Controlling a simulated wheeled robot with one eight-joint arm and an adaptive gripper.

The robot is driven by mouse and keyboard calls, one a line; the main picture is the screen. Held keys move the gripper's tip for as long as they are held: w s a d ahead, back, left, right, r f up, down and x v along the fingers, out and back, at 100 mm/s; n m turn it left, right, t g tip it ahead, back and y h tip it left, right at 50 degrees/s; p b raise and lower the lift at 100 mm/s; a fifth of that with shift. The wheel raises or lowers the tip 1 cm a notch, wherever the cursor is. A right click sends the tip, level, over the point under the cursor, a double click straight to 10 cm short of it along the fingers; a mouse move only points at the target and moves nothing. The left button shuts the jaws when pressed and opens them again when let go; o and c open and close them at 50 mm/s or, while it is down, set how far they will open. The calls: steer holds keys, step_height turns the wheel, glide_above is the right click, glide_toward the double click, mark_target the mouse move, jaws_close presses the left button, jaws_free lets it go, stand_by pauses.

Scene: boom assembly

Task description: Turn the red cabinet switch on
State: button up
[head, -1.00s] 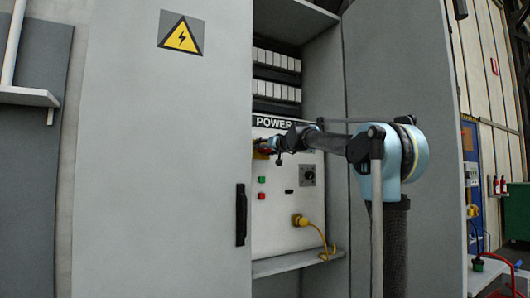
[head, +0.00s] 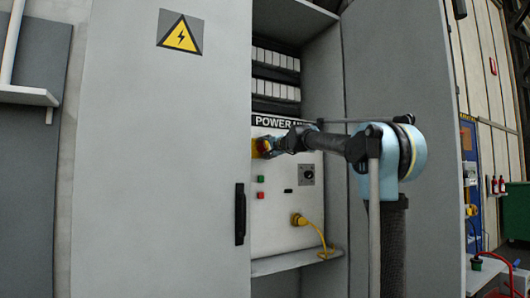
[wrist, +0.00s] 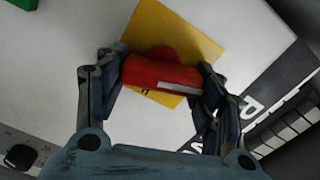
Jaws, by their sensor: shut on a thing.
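The red switch (wrist: 160,76) is a red rotary handle with a white mark, set on a yellow plate (wrist: 195,32) on the cabinet's panel. In the wrist view, my gripper (wrist: 163,78) has one finger on each end of the handle and is shut on it. The handle lies tilted against the plate's edges in this view. In the head view, my gripper (head: 272,146) is at the upper left of the power panel (head: 275,205). It hides part of the switch there, and yellow and red show beside it.
The cabinet's left door (head: 160,160) stands close to my gripper's left. A green button (head: 261,179), a red button (head: 260,195), a black knob (head: 306,175) and a yellow plug (head: 298,219) with its cable sit lower on the panel. A shelf (head: 295,262) juts out below.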

steer(key=shift+w+d+f+m, duration=0.1)
steer(key=shift+d+f+m, duration=0.05)
steer(key=shift+m, duration=0.8)
steer(key=shift+w+d+f+m, duration=0.1)
steer(key=shift+m, duration=0.85)
steer(key=shift+s, duration=0.1)
steer(key=o, duration=1)
steer(key=shift+f, duration=0.1)
steer(key=shift+o, duration=0.2)
steer(key=shift+a, duration=0.1)
steer(key=v, duration=1.1)
steer(key=shift+s+d, duration=0.25)
steer(key=shift+d, duration=0.1)
